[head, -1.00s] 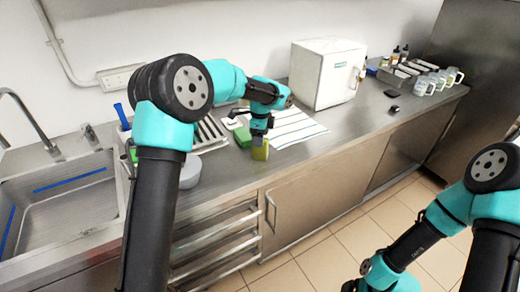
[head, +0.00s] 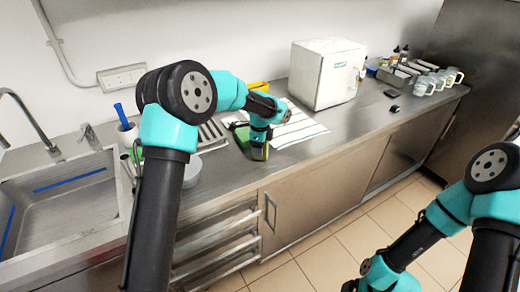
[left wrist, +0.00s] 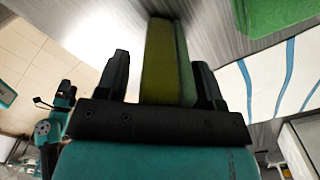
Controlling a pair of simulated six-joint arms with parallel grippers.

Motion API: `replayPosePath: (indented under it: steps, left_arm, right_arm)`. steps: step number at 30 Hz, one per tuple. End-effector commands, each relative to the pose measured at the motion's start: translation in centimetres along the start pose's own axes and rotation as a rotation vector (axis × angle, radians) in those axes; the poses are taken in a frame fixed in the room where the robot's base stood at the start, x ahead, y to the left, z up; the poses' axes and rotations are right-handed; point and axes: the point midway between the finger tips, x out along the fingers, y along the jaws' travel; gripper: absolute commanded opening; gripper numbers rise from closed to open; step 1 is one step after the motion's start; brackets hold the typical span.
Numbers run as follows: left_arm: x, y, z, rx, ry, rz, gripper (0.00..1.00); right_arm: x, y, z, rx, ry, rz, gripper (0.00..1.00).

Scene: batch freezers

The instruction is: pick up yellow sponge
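The yellow sponge (head: 258,154) is at the front part of the steel counter, mostly hidden behind my left gripper (head: 260,146) in the head view. In the left wrist view the sponge (left wrist: 158,65), yellow with a green side, stands between the two fingers of my left gripper (left wrist: 163,82). A narrow gap shows between the left finger and the sponge; the right finger is close to its green side, and contact there is unclear. My right gripper (head: 350,286) is at the bottom edge, over the floor, too small to read.
A green sponge (left wrist: 276,14) lies close by, beside a white striped cloth (head: 300,130). The counter's front middle is clear.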

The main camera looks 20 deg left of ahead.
Motion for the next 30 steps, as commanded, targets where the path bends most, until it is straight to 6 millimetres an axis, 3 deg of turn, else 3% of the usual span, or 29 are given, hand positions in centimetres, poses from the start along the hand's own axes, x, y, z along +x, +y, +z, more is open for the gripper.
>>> replayPosePath:
  steps: [15,24,30]
  left_arm:
    - [0.0,0.0,0.0,0.0,0.0,0.0,0.13]
    - [-0.2,0.0,0.0,0.0,0.0,-0.001,0.13]
    - [-1.7,-0.1,0.0,0.0,0.001,-0.003,0.13]
  right_arm:
    - [0.0,0.0,0.0,0.0,0.0,0.0,0.91]
    - [0.0,0.0,0.0,0.0,0.0,0.0,0.91]
    - [0.0,0.0,0.0,0.0,0.0,0.0,0.91]
